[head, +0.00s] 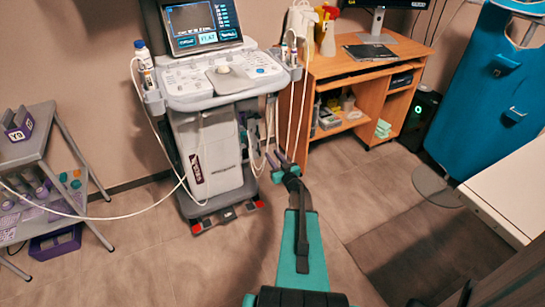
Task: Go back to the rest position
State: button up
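My arm reaches forward from the bottom middle, and my gripper (281,158) is at its far end, small in the picture. It is in front of the ultrasound machine (212,150), just right of its column and beside hanging cables. Whether the fingers are open or shut, or hold anything, is too small to tell.
A wooden desk (345,68) with a monitor stand and spray bottle stands at the back. A grey cart (35,150) with purple bins is at left. A blue panel (487,85) and a white-topped surface (512,185) are at right. Floor is clear around my arm.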

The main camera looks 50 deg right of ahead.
jog(key=w+a+n+y+p, duration=0.1)
jog(key=w+a+y+p, duration=0.15)
jog(key=w+a, duration=0.65)
jog(key=w+a+n+y+p, duration=0.1)
jog(key=w+a+n+y, duration=0.2)
jog(key=a, duration=1.1)
jog(key=a+f+m+g+p, duration=0.1)
jog(key=a+f+g+p, duration=0.1)
jog(key=a, duration=0.8)
jog(key=a+f+m+g+p, duration=0.1)
jog(key=a+f, duration=0.2)
jog(key=a, duration=0.7)
jog(key=s+a+f+g+p, duration=0.1)
jog(key=s+a+f+g, duration=0.35)
jog(key=s, duration=0.45)
jog(key=s+a+f+g+p, duration=0.1)
jog(key=s+a+f+g, duration=0.25)
jog(key=s+a, duration=0.35)
jog(key=s+a+r+n+g, duration=0.1)
jog(key=s+g, duration=0.4)
jog(key=s, duration=0.9)
jog(key=s+a+r+n+g+y, duration=0.1)
jog(key=s+g, duration=0.5)
jog(key=s, duration=0.7)
jog(key=shift+s+a+r+n+p, duration=0.35)
jog(key=shift+a+r, duration=0.25)
jog(key=shift+a, duration=0.1)
